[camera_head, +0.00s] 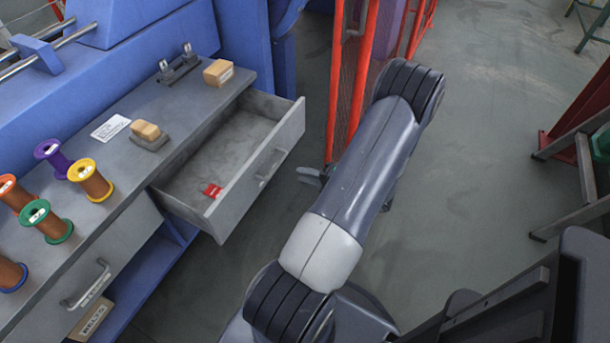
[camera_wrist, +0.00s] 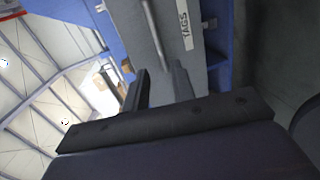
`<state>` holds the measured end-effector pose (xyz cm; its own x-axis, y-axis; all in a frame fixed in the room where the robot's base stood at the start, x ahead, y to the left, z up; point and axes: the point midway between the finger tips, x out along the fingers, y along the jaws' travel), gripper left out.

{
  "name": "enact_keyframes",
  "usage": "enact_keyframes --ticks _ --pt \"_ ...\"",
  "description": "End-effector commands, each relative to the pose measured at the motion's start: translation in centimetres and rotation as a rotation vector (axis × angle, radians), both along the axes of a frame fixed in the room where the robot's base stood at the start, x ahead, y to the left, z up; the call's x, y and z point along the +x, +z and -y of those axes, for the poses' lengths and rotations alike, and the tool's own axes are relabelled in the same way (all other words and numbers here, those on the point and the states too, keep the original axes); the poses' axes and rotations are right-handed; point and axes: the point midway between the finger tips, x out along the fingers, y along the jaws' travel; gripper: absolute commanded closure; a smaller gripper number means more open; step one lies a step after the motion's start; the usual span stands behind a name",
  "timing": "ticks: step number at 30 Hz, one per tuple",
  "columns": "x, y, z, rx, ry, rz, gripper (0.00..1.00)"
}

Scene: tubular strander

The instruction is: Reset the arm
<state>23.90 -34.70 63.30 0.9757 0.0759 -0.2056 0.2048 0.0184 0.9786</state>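My arm (camera_head: 365,165) reaches out from the bottom of the head view, to the right of the open drawer. My gripper is mostly hidden behind the arm there; only small grey parts stick out beside it. In the wrist view my gripper (camera_wrist: 160,82) has its two dark fingers apart, with nothing seen held between them. Beyond the fingers is a grey drawer front with a bar handle (camera_wrist: 157,28) and a label reading TAGS (camera_wrist: 185,30). The fingers look apart from the handle.
The open drawer (camera_head: 285,145) juts from the grey bench and holds a red tag (camera_head: 211,190). Several coloured spools, such as a yellow one (camera_head: 90,180), stand on the bench. A red frame (camera_head: 350,80) rises behind my arm.

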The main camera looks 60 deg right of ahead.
Motion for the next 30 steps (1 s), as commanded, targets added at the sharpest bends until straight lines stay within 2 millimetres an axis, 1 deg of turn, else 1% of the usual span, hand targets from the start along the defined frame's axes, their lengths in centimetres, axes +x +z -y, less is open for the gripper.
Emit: enact_keyframes --ticks 5,8,11,21,25,30 --pt "0.3 -0.1 0.0 -0.001 0.001 0.000 0.75" --pt "1.0 -0.3 -0.1 0.000 0.003 0.000 0.75" --pt "2.3 -0.6 -0.3 0.000 0.005 0.000 0.75" --pt "7.8 -1.7 -0.7 0.000 0.005 -0.001 0.75" --pt "9.5 -2.1 -0.8 0.000 0.003 -0.001 0.75" --pt "10.8 -2.3 -0.9 -0.001 0.001 0.000 0.75"
